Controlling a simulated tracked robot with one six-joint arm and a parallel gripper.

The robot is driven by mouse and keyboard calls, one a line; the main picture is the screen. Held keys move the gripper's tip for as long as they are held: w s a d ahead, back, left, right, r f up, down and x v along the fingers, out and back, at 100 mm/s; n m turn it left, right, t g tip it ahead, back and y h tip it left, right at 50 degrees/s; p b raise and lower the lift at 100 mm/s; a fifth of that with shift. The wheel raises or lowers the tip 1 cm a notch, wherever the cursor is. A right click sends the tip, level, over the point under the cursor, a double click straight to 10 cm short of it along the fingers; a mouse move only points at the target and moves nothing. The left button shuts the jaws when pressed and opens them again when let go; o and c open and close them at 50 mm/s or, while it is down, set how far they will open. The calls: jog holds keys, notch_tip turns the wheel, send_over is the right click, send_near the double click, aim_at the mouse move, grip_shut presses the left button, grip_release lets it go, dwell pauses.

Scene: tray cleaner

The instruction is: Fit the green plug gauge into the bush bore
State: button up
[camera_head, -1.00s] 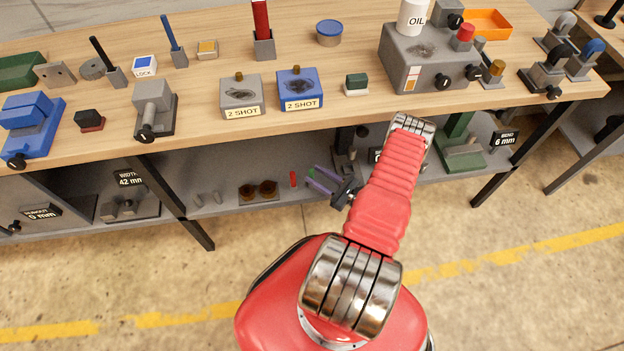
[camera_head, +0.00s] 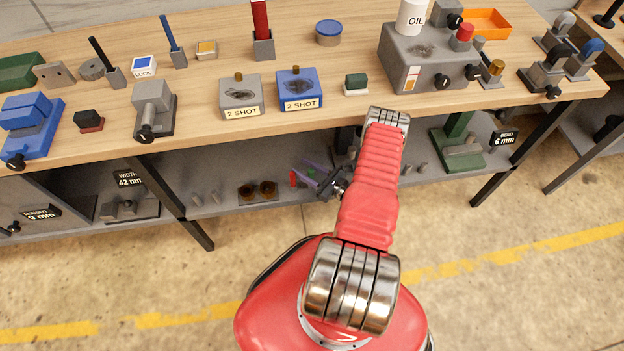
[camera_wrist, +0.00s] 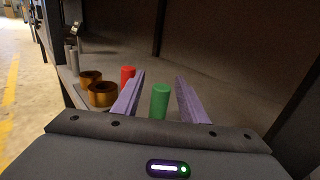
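The green plug gauge (camera_wrist: 160,101) stands upright between the two purple fingers of my gripper (camera_wrist: 160,77) in the wrist view. A gap shows on both sides of it, so my gripper is open and does not hold it. The plug's lower end is hidden behind the gripper body. Two bronze bushes with open bores, a farther one (camera_wrist: 90,79) and a nearer one (camera_wrist: 103,94), stand to the left. In the head view the bushes (camera_head: 267,188) sit on a plate on the lower shelf, left of my gripper (camera_head: 310,173).
A red plug (camera_wrist: 127,75) stands between the bushes and the green plug, close to my left finger. Grey pins (camera_wrist: 73,60) stand beyond the bushes. The workbench top (camera_head: 210,130) overhangs the lower shelf. A black table leg (camera_head: 196,228) stands left of the bushes.

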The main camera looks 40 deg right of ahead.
jog(key=shift+w, duration=0.3)
dwell(0.4)
grip_shut()
